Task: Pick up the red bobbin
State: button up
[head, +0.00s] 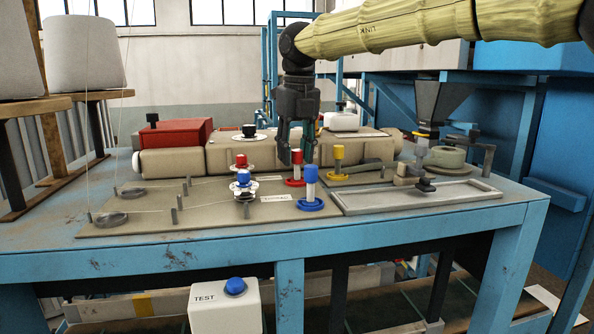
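The red bobbin (297,157) stands upright on the table in the head view, with a red top, a pale middle and a wide red base (294,183). My gripper (297,154) points straight down over it. Its two dark fingers are apart, and the bobbin's red top shows between their tips. Whether the fingers touch the bobbin cannot be told from this view. The bobbin's base rests on the tabletop board.
A blue bobbin (311,176) stands close in front, and a yellow bobbin (338,155) stands to the right. Red (241,160) and blue (243,177) knobs are on the left. A long beige machine housing (175,161) lies behind. A shallow grey tray (430,201) is at the right.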

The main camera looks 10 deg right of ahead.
aim_at(296, 165)
jog(key=shift+s+d+f+p, duration=0.2)
jog(key=shift+s+f+p, duration=0.25)
jog(key=shift+s+p, duration=0.15)
jog(key=shift+w+a+f+p, duration=0.1)
jog(key=shift+w+f+p, duration=0.1)
jog(key=shift+f, duration=0.4)
jog(key=shift+w+a+f+p, duration=0.1)
jog(key=shift+w+f+p, duration=0.1)
jog(key=shift+f, duration=0.4)
jog(key=shift+w+f, duration=0.2)
jog(key=shift+f, duration=0.15)
jog(key=shift+s+d+r, duration=0.1)
jog(key=shift+s+d, duration=0.05)
jog(key=shift+s, duration=0.15)
jog(key=shift+w, duration=0.2)
grip_shut()
jog(key=shift+s, duration=0.1)
